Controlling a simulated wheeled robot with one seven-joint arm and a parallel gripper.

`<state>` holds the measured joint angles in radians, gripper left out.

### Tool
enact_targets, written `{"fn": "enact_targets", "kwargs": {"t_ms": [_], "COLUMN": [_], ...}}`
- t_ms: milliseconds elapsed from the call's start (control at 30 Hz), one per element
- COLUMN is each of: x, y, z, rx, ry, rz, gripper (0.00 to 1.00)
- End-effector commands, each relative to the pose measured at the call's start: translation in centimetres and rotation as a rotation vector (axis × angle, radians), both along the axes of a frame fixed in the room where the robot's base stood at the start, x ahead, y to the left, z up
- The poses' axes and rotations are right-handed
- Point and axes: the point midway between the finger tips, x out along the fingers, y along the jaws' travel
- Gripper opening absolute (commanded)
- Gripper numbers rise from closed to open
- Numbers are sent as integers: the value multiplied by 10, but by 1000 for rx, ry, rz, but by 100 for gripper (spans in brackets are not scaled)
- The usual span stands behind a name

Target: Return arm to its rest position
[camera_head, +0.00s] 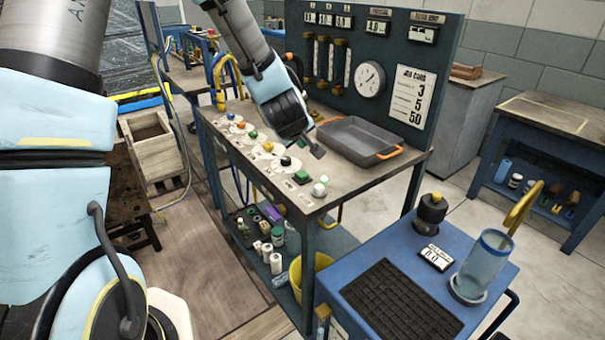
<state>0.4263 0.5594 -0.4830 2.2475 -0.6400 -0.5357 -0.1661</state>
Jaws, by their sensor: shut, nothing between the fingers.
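My gripper (318,152) is at the end of my arm, which reaches in from the top of the view. It hangs above the control bench (270,172), its small dark fingertips together and empty. It is just left of a dark grey tray with orange handles (352,140). The gap between the fingertips and the bench top is hard to judge. A large blue and grey part of my arm fills the left side and hides what is behind it.
A gauge panel (405,65) stands behind the bench. Several coloured knobs, including a green button (302,176), line its front edge. A blue cart (372,262) at lower right carries a clear cylinder (484,262). A wooden crate (152,143) stands left. Floor is open at right.

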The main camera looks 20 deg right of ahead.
Motion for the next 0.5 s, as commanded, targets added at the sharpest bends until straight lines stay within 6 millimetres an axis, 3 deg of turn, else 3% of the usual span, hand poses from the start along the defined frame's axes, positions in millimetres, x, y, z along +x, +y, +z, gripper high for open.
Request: {"fn": "enact_targets", "kwargs": {"t_ms": [233,333,433,500], "x": [0,3,10,12], "y": [0,11,48,89], "z": [0,2,8,12], "rx": [1,18,81,152], "ry": [0,2,17,43], "rz": [-1,-11,-48,-82], "gripper": [0,0,0,0]}}
